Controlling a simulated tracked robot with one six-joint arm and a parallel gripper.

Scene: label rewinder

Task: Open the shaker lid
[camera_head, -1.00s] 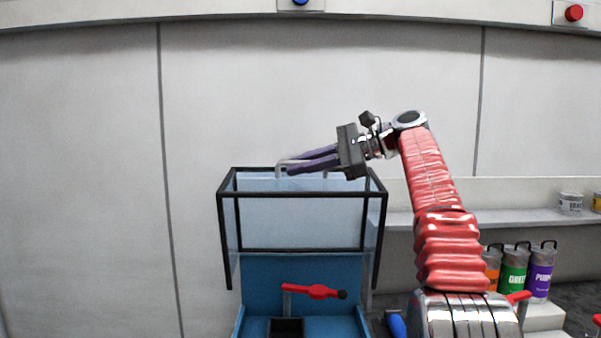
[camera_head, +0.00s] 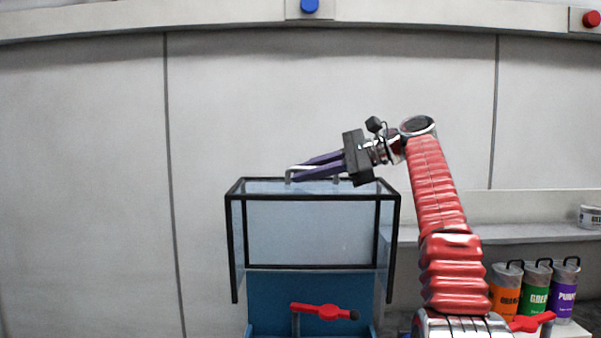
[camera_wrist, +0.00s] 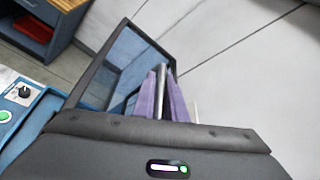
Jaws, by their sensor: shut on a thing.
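The shaker lid (camera_head: 312,268) is a clear box cover with a black frame, above the blue shaker body (camera_head: 270,300). A grey bar handle (camera_head: 290,177) is on its top. My gripper (camera_head: 302,172) has purple fingers and is shut on the handle. The wrist view shows the fingers (camera_wrist: 162,98) on either side of the grey handle bar (camera_wrist: 161,85), with the lid's dark-framed clear panel (camera_wrist: 128,65) beyond. The lid looks raised, its lower front edge hanging over the body. Part of the handle is hidden by the fingers.
A red lever (camera_head: 322,312) stands at the shaker's front, below the lid. Orange (camera_head: 505,292), green (camera_head: 535,288) and purple (camera_head: 563,290) canisters stand at the right, under a shelf (camera_head: 500,234). The wrist view shows a control panel with a knob (camera_wrist: 24,91).

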